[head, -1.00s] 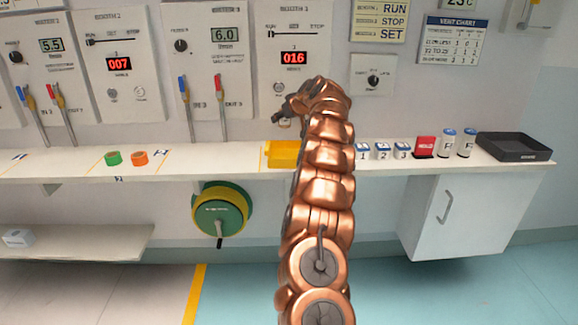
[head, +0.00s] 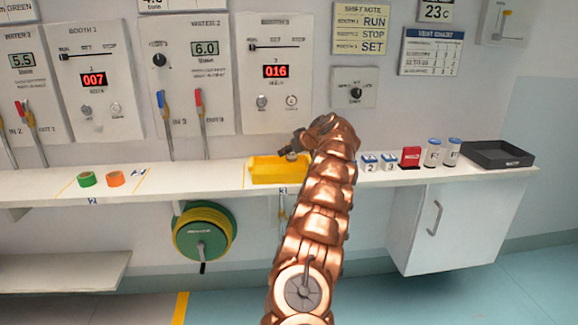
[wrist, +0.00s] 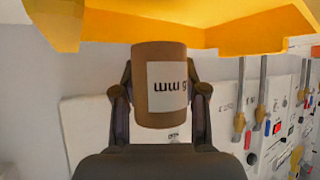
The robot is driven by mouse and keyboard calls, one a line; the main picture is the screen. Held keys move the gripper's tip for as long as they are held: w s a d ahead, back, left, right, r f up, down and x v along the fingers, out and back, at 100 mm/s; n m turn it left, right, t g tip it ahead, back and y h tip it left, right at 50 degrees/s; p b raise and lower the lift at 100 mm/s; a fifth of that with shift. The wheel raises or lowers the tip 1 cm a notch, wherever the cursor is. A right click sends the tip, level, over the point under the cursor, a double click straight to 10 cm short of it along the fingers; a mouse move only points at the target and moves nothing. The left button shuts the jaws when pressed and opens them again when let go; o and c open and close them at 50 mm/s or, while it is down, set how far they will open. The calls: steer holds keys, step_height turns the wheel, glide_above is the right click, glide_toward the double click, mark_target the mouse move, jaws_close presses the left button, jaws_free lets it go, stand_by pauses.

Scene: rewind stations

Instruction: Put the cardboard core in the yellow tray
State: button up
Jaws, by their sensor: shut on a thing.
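The cardboard core (wrist: 160,54) is a brown cylinder with a white printed label. In the wrist view it stands between the two fingers of my gripper (wrist: 162,84), which is shut on it. The yellow tray (wrist: 225,38) fills the top of the wrist view, at the core's upper end there; I cannot tell whether they touch. In the head view the yellow tray (head: 263,180) sits on the white shelf. My gripper (head: 288,151) is just above its back right part. My arm hides the tray's right end, and the core cannot be made out there.
Right of my arm on the shelf (head: 225,178) stand small numbered boxes (head: 378,163), a red block (head: 410,157), two white-and-blue canisters (head: 442,153) and a black tray (head: 497,155). Green (head: 87,179) and orange (head: 114,178) rolls lie left. Wall panels with levers stand behind.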

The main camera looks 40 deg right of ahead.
mark_target(284, 168)
steer(key=shift+f, duration=2.35)
steer(key=shift+s+d, duration=0.1)
steer(key=shift+f+b, duration=0.5)
steer(key=shift+b, duration=0.3)
steer(key=o, duration=0.7)
steer(key=shift+f, duration=0.1)
steer(key=shift+s+r+p, duration=0.15)
steer(key=shift+r+p, duration=0.25)
steer(key=shift+p, duration=0.3)
steer(key=shift+w+r+b+v, duration=0.1)
steer(key=shift+r+b+v, duration=0.1)
steer(key=shift+v, duration=2.8)
steer(key=shift+w+r+b+v, duration=0.1)
steer(key=shift+b+v, duration=0.1)
steer(key=shift+v, duration=2.8)
